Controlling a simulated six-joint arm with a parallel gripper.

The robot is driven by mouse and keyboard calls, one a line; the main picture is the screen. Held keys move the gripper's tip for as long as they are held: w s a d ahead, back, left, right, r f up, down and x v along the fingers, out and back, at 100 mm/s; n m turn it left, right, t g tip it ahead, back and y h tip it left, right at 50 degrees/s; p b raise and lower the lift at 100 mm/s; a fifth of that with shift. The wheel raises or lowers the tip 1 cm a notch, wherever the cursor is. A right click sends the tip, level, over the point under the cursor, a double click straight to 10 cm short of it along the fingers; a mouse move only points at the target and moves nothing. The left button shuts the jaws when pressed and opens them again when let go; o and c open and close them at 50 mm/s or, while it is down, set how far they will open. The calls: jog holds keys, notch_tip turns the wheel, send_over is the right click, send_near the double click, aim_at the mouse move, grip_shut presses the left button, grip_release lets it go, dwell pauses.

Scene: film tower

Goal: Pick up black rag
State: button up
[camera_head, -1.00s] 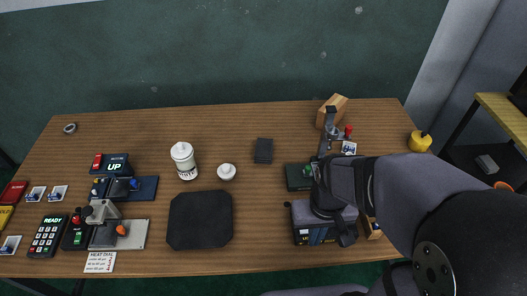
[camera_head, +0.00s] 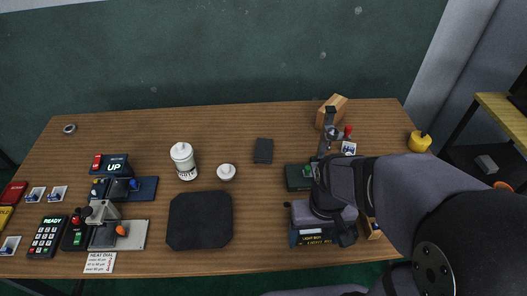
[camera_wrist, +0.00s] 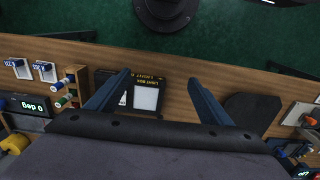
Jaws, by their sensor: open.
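A small dark rectangle (camera_head: 263,151), which looks like the folded black rag, lies flat near the middle of the table in the head view. A larger black square with clipped corners (camera_head: 200,220) lies flat to its lower left; it looks like a mat, and I cannot tell for sure which of the two is cloth. The black square also shows at the right of the wrist view (camera_wrist: 250,112). My gripper (camera_wrist: 160,78) is open and empty, its two blue fingers spread over the light box (camera_wrist: 146,98), right of both dark pieces in the head view.
The light box (camera_head: 314,238) stands at the table's front, partly hidden by my arm. A white jar (camera_head: 184,160) and a white knob-like lid (camera_head: 226,172) stand left of the small dark rectangle. A wooden block (camera_head: 337,106) is at the back right. Several devices crowd the left end.

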jog(key=shift+w, duration=0.1)
jog(key=m+t+h+b, duration=0.1)
jog(key=m+t, duration=0.1)
jog(key=t, duration=1)
send_near(264, 146)
jog(key=shift+w+a+f, duration=0.15)
jog(key=shift+w+f, duration=0.55)
jog(key=shift+f, duration=0.15)
jog(key=shift+w+f+t+h, duration=0.35)
jog(key=shift+w+t+h, duration=0.15)
jog(key=shift+t+h, duration=0.2)
jog(key=shift+w+d, duration=0.15)
jog(key=shift+d, duration=0.05)
jog(key=shift+x, duration=0.9)
jog(key=shift+p+x, duration=1.1)
jog(key=shift+x, duration=1.5)
jog(key=shift+a, duration=0.15)
jog(key=shift+c, duration=0.5)
